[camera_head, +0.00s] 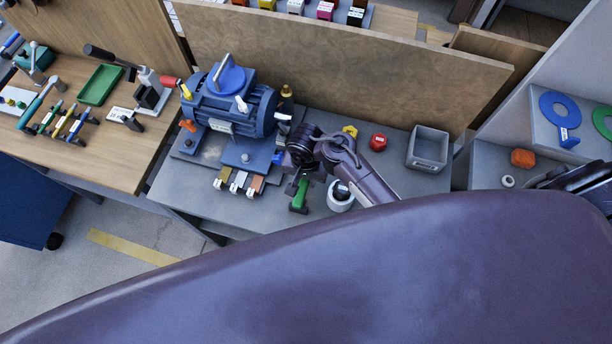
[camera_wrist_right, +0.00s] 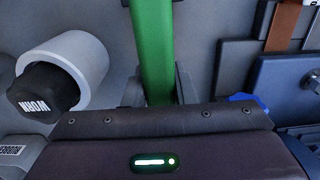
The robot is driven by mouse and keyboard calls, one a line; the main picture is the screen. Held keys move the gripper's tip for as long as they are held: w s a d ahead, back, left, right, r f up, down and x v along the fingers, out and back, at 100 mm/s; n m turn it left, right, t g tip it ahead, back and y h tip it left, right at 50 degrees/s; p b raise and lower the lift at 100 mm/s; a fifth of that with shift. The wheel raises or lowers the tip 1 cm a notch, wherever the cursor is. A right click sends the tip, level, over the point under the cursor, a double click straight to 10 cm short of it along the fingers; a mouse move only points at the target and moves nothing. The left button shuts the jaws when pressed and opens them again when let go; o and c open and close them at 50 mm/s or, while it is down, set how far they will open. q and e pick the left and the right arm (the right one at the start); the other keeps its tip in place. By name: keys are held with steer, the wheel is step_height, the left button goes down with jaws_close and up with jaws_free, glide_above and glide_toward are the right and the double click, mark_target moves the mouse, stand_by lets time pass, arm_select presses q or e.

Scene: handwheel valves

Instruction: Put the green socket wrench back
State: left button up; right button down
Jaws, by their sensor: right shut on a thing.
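The green socket wrench (camera_head: 300,195) is upright or slightly tilted at the front of the grey workbench, just left of a white cup. My right gripper (camera_head: 297,184) is at it from above and partly covers it. In the right wrist view the wrench's green handle (camera_wrist_right: 152,45) runs between the two fingers of my right gripper (camera_wrist_right: 157,88), which are shut on it. The wrench's socket end is hidden. My left gripper is not in view.
A white cup (camera_head: 339,200) holding a black piece marked WORN (camera_wrist_right: 45,88) stands close beside the wrench. A grey bin (camera_head: 428,148) and red knob (camera_head: 378,142) are to the right.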

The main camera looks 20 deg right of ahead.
steer(key=shift+f+b, duration=0.5)
steer(key=shift+f, duration=0.55)
stand_by(0.4)
steer(key=c, duration=0.6)
jaws_free()
steer(key=shift+c, duration=0.2)
steer(key=shift+r, duration=0.1)
steer(key=shift+r+p, duration=2.05)
steer(key=shift+p, duration=0.6)
steer(key=shift+r, duration=0.85)
